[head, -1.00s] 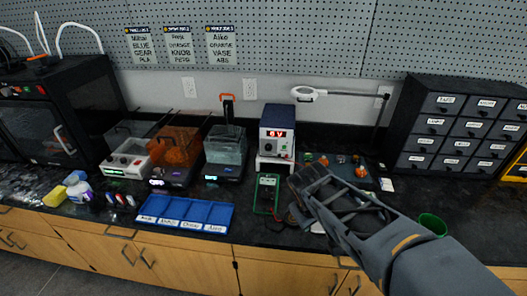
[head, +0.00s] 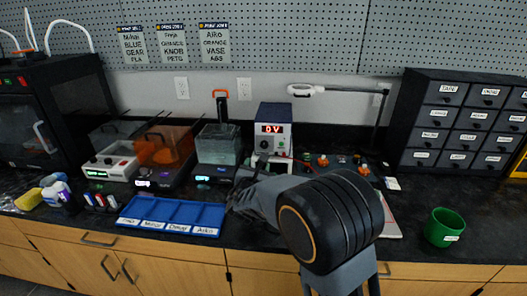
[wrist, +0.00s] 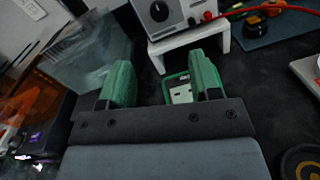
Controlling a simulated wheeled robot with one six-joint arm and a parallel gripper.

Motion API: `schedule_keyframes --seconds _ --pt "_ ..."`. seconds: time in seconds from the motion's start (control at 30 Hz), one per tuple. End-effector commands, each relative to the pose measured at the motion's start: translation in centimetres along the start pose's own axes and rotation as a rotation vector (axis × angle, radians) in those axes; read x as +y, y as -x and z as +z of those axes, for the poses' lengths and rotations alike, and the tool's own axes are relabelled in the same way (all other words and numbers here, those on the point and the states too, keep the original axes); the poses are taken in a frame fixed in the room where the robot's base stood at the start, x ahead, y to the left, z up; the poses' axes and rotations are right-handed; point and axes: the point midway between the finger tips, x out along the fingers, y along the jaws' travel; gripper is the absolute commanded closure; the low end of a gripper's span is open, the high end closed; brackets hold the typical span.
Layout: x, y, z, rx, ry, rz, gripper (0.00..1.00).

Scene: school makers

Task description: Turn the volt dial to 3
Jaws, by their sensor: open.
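The power supply (head: 273,128) is a dark blue box with a grey front and a red display reading 0 V. Its black volt dial (wrist: 159,11) with a pale mark shows at the top of the wrist view. In the head view my gripper (head: 258,168) is partly hidden by my arm.
The supply stands on a white riser (wrist: 192,46). A green multimeter (wrist: 180,92) lies below, seen between the fingers. A clear-walled tank (head: 218,150) stands to the left. A blue tray (head: 172,214) lies in front. A red cable (wrist: 275,7) runs right. A green cup (head: 444,227) stands right.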

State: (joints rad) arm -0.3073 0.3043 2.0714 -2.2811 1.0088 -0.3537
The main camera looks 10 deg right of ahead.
Motion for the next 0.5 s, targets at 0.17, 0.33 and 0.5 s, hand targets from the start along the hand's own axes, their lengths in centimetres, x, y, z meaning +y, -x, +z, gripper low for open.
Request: schedule_keyframes --seconds 0.17,0.33,0.5 --pt "0.1 -2.9 -0.1 -0.001 0.007 0.004 0.42" --pt "0.1 -6.3 0.0 -0.002 0.005 0.003 0.42" --pt "0.1 -9.3 -0.1 -0.001 0.005 0.003 0.42"
